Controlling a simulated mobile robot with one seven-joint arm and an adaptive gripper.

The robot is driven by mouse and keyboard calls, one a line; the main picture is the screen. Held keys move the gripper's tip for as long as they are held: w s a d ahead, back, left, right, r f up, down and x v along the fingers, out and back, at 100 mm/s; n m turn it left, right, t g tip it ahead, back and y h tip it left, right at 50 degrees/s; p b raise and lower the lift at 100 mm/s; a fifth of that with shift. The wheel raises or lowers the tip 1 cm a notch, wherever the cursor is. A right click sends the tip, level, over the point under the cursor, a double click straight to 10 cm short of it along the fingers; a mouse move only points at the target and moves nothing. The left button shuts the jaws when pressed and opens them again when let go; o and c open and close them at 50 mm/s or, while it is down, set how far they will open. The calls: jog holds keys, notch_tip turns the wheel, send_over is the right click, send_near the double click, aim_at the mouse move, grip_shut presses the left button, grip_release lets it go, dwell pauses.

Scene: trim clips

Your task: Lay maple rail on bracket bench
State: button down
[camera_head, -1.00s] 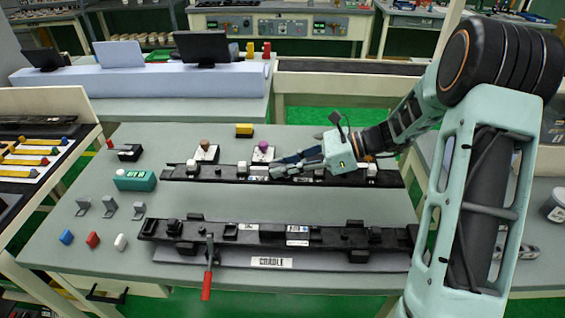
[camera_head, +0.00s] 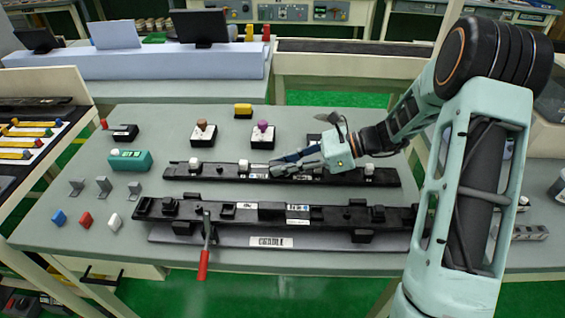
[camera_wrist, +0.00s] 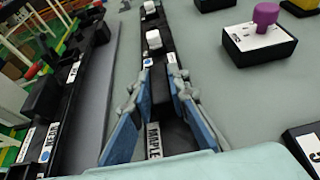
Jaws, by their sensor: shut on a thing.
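The maple rail (camera_head: 215,171) is a long black bar with white blocks on top, over the bench's middle in the head view. In the wrist view the rail (camera_wrist: 155,24) runs away from me, with a "MAPLE" label between my fingers. My gripper (camera_head: 277,167) is shut on it near mid-length; its blue fingers (camera_wrist: 158,84) stand on either side. Fingers and wrist hide part of the rail. I cannot tell its height above the bench. Small grey brackets (camera_head: 104,187) stand on this grey bench (camera_head: 140,245) at the left; no sign names a bracket bench.
A second black rail (camera_head: 345,213) lies in front, over a grey plate labelled "CRADLE" (camera_head: 210,236), with a red-handled clamp (camera_head: 204,262). A teal box (camera_head: 130,160) is left.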

dwell(0.3)
jog(key=c, duration=1.8)
grip_release()
jog(key=shift+f, duration=0.1)
jog(key=shift+o, duration=0.2)
jog(key=shift+d, duration=0.1)
jog(key=v, duration=1.2)
